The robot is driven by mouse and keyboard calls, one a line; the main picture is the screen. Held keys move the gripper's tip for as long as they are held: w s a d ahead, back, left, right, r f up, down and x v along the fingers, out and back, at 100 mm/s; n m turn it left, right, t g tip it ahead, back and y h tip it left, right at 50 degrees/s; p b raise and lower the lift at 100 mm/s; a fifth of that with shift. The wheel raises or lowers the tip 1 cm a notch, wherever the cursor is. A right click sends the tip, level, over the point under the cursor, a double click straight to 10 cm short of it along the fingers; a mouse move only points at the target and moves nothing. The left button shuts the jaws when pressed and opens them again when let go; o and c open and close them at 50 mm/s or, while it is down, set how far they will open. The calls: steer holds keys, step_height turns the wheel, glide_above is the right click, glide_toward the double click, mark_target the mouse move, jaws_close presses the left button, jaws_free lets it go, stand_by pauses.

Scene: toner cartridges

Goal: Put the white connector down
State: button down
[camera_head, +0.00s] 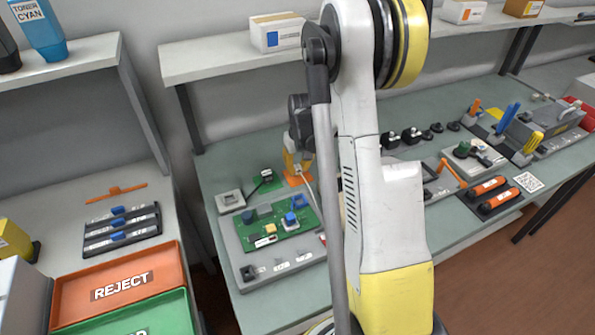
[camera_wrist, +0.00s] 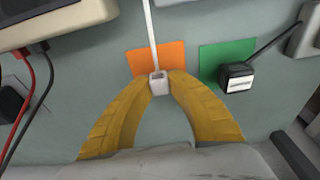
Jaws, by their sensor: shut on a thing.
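My gripper (camera_wrist: 160,78) has its yellow fingers shut on the white connector (camera_wrist: 159,86). A white cable (camera_wrist: 149,25) runs from the connector toward the top of the wrist view. The connector overlaps the near edge of an orange square (camera_wrist: 145,62) on the bench; whether it touches the surface I cannot tell. In the head view my gripper (camera_head: 297,168) is over the orange square (camera_head: 299,181), and the connector is too small to make out there.
A black connector (camera_wrist: 237,78) with a dark cable lies on a green square (camera_wrist: 211,62) to the right. Red and black leads (camera_wrist: 26,100) are at the left. A green circuit board (camera_head: 262,227) sits on a grey fixture, and an orange REJECT tray (camera_head: 80,310) is at lower left.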

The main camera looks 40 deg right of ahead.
steer(key=shift+f, duration=0.2)
steer(key=c, duration=1.3)
jaws_free()
steer(key=shift+c, duration=0.2)
steer(key=shift+r, duration=0.1)
